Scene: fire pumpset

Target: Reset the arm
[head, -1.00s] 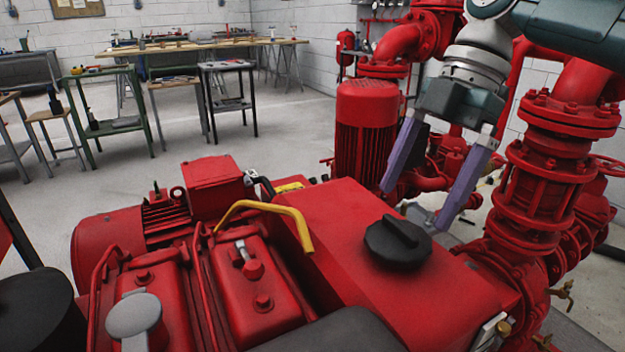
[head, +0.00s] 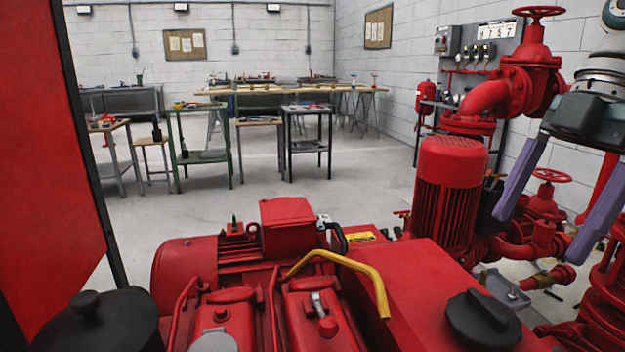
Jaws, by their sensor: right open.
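My right gripper (head: 540,217) is at the right edge of the head view, pointing down. Its two purple fingers are spread wide with nothing between them. It hangs above and to the right of the red pump engine, in front of red pipework. The red tank (head: 415,290) with a black cap (head: 483,318) lies below and to the left of it. I see no contact between the fingers and anything, though depth there is hard to judge. My left gripper is not in view.
A red motor (head: 447,195) and valve pipes (head: 528,70) stand close by the right gripper. A yellow handle (head: 345,268) rises over the engine. A red panel (head: 50,170) blocks the left side. Workbenches (head: 262,92) stand at the back, with open floor before them.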

